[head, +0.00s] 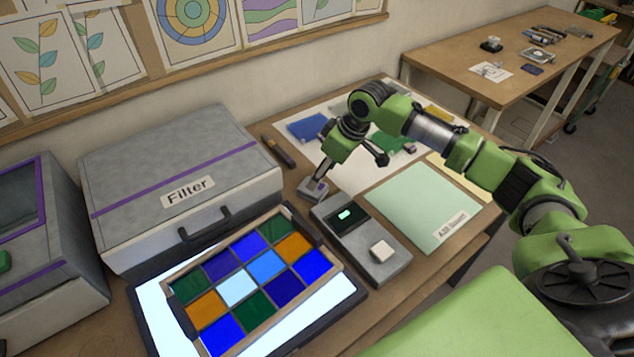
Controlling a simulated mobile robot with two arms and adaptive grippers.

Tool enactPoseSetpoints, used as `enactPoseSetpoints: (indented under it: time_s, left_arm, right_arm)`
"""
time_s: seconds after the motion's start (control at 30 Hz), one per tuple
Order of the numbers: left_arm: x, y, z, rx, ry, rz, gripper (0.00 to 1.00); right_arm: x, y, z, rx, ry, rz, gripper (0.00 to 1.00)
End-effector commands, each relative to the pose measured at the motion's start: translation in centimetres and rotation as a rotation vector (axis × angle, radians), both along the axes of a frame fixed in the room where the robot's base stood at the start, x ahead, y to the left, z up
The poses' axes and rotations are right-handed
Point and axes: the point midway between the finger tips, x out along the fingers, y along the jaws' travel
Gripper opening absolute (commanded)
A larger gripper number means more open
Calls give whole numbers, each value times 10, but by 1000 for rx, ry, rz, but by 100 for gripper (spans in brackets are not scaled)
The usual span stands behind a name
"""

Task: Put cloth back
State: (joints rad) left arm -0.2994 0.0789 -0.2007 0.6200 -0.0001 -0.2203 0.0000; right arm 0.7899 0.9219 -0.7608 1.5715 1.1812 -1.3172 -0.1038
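No cloth can be made out for certain. A small grey block with a purple mark (311,191) lies on the table, right of the filter case. My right gripper (350,169) reaches in from the right over the white paper, its two fingers spread apart. One fingertip is just above the small grey block; I cannot tell if it touches. Nothing shows between the fingers. My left gripper is not in view.
A grey case labelled Filter (180,180) stands at left. A framed panel of coloured glass (240,285) lies on a lit pad before it. A pale green sheet (425,205) lies right of the tray. Coloured pieces, including a blue one (307,128), lie on white paper behind.

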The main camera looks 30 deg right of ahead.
Motion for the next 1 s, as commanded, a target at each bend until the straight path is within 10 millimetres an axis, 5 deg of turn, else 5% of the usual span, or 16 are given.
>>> enactPoseSetpoints:
  time_s: [0.3, 1.0]
  left_arm:
    - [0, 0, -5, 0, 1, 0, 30]
    - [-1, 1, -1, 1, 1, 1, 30]
  right_arm:
    - [-16, -10, 47, 1, -1, 0, 58]
    - [-18, -12, 57, 1, 1, -1, 58]
